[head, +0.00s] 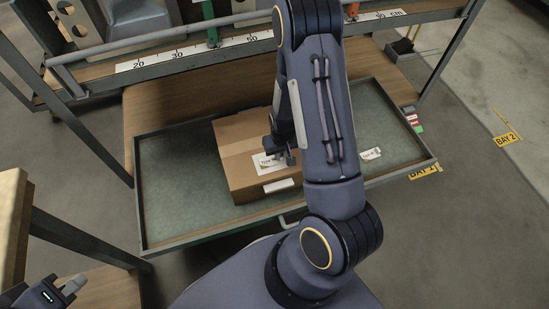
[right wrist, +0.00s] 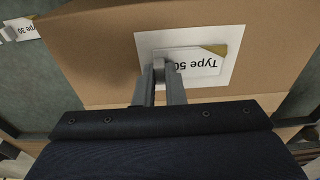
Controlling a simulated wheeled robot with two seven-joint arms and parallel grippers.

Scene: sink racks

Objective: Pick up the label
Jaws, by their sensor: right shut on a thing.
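A white label reading "Type 50" lies on the top of a cardboard box (head: 235,150). It shows in the head view (head: 265,162) and, upside down, in the right wrist view (right wrist: 203,64). It sits over a larger white sheet (right wrist: 150,42), with a yellowish corner showing. My right gripper (head: 288,158) is at the label's edge, its fingertips close together and shut on it in the right wrist view (right wrist: 165,72). My left gripper (head: 68,290) is at the bottom left of the head view, far from the box; its jaw gap is unclear.
The box stands in a shallow green-lined tray (head: 165,200). Another label, "Type 30" (head: 370,154), lies to its right, also seen in the right wrist view (right wrist: 18,30). A rack with a numbered scale (head: 190,52) stands behind. Bare tray shows left of the box.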

